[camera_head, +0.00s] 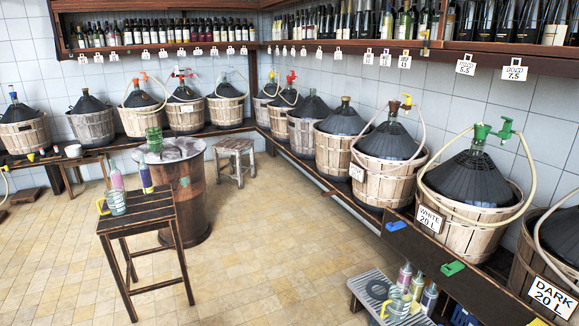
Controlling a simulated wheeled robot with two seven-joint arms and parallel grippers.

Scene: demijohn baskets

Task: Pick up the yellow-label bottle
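I cannot make out a clearly yellow label on any bottle. Rows of dark wine bottles (180,33) fill the upper shelves, with labels mostly white or unreadable. Neither of my grippers shows in this view.
A glass mug (116,203) stands on the stool and another glass mug (398,302) stands at the bottom right. A round barrel (190,200) is behind the stool. Basketed demijohns (390,160) line both walls on low benches. The tiled floor (275,255) in the middle is clear.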

